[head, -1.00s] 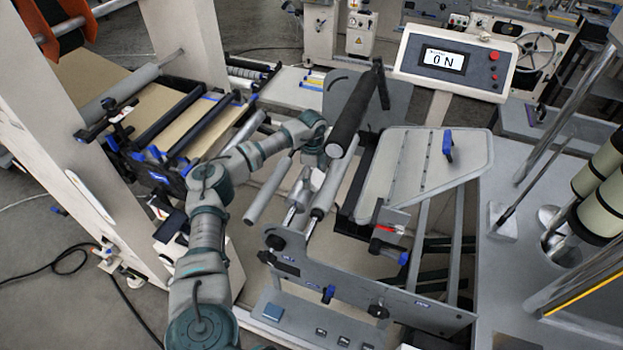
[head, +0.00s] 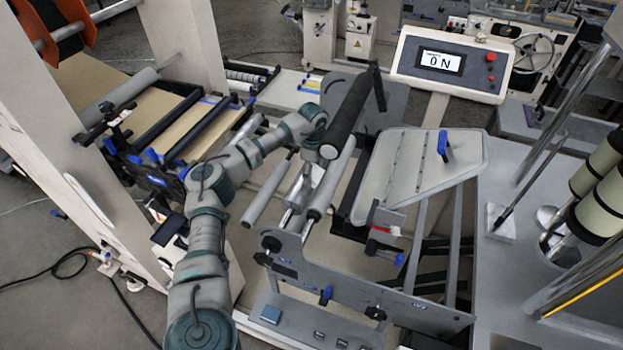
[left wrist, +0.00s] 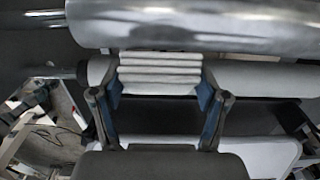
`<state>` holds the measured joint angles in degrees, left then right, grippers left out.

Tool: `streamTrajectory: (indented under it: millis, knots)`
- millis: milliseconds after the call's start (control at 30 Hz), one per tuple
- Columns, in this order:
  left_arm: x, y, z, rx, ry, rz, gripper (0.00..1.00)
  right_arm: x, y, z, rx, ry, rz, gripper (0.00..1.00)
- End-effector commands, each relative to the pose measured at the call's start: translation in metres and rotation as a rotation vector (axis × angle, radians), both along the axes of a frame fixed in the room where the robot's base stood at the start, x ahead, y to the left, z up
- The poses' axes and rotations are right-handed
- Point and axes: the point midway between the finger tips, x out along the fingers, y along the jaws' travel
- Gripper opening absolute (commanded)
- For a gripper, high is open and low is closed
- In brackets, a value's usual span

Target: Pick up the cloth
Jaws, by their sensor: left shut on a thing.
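A white folded cloth (left wrist: 160,74), stacked in several layers, shows in the left wrist view between the fingers of my left gripper (left wrist: 160,88). The gripper is shut on it from both sides. The cloth lies close below a shiny metal roller (left wrist: 200,25) and in front of a pale roller (left wrist: 260,78); I cannot tell whether it touches them. In the head view my left arm reaches into the roller frame, and its hand is mostly hidden beside the dark roller (head: 350,115). I cannot make out the cloth clearly there. My right gripper is not in view.
A grey side plate (head: 350,285) with knobs stands at the front of the rollers. A slanted grey table (head: 420,170) is to the right, with a display panel (head: 450,63) behind it. The kraft web machine (head: 150,125) stands at left. Open floor lies at lower left.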

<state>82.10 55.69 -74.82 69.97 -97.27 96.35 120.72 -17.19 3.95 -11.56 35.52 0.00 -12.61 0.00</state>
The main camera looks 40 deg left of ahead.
Motion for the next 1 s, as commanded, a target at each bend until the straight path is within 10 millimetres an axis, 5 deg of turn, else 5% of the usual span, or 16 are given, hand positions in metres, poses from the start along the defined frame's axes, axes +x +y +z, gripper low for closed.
streamTrajectory:
  millis: [200, 500, 700, 1000]
  knots:
    - [0.001, 0.002, 0.057, -0.001, -0.007, 0.001, 0.40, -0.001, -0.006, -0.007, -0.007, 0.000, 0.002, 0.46]
    - [0.001, 0.003, 0.116, 0.000, -0.003, 0.002, 0.40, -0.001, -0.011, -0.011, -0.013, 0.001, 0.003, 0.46]
    - [0.000, 0.003, 0.138, 0.000, -0.003, 0.003, 0.40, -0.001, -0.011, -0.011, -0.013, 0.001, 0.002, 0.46]
    - [0.000, 0.003, 0.147, -0.001, -0.001, 0.002, 0.40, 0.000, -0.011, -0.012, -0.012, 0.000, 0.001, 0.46]
